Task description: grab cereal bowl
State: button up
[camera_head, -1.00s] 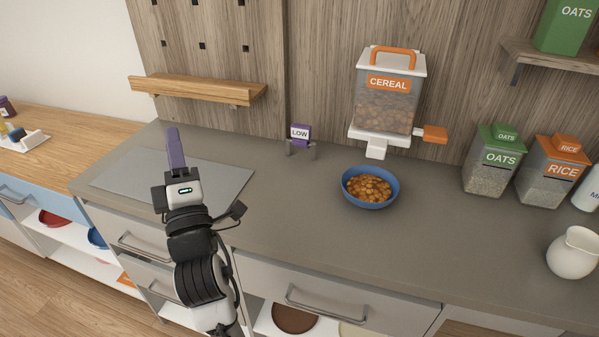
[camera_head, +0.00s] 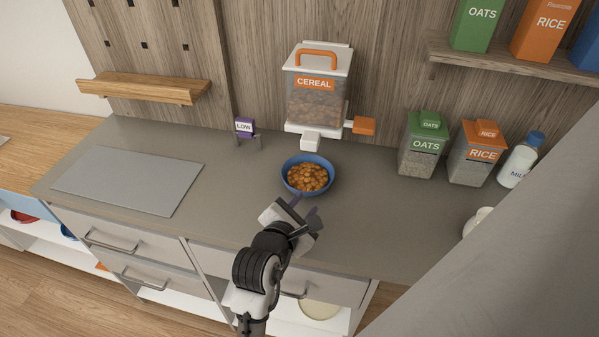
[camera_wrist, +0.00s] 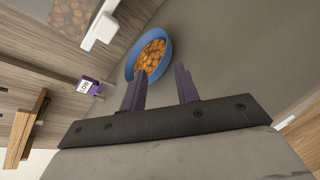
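The cereal bowl (camera_head: 307,187) is blue and full of orange-brown cereal. It stands upright on the grey counter, in front of and below the cereal dispenser (camera_head: 317,92). In the wrist view the bowl (camera_wrist: 168,46) lies beyond the fingertips, nearer the left finger. My gripper (camera_head: 304,207) is just in front of the bowl in the head view, and it also shows in the wrist view (camera_wrist: 164,78). Its two purple fingers are apart with nothing between them. Whether a finger touches the rim cannot be told.
Oats (camera_head: 422,145) and rice (camera_head: 476,152) containers and a milk bottle (camera_head: 519,161) stand to the right. A small purple LOW sign (camera_head: 244,126) stands left of the dispenser. A grey board (camera_head: 130,180) lies left. A grey shape covers the lower right.

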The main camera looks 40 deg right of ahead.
aim_at(325, 185)
jog(key=shift+s+d+f, duration=0.2)
jog(key=shift+s, duration=0.1)
jog(key=shift+d+f+b, duration=0.1)
jog(key=shift+f+b, duration=0.1)
jog(key=shift+b, duration=0.3)
jog(key=d+b, duration=0.1)
jog(key=b, duration=0.2)
jog(key=shift+w+f, duration=0.35)
jog(key=b, duration=0.4)
jog(key=shift+w+d+f+b, duration=0.15)
jog(key=shift+w+d+b, duration=0.15)
jog(key=shift+d+b, duration=0.1)
jog(key=shift+d+b, duration=0.1)
jog(key=shift+b, duration=0.4)
jog(key=b+x, duration=0.3)
jog(key=shift+b, duration=0.3)
jog(key=shift+r+b+x, duration=0.15)
jog(key=shift+b+x, duration=0.05)
jog(key=shift+x, duration=1.75)
jog(key=shift+r+b+x, duration=0.15)
jog(key=shift+r+x, duration=0.05)
jog(key=shift+x, duration=1.75)
jog(key=shift+s+d, duration=0.15)
grip_shut()
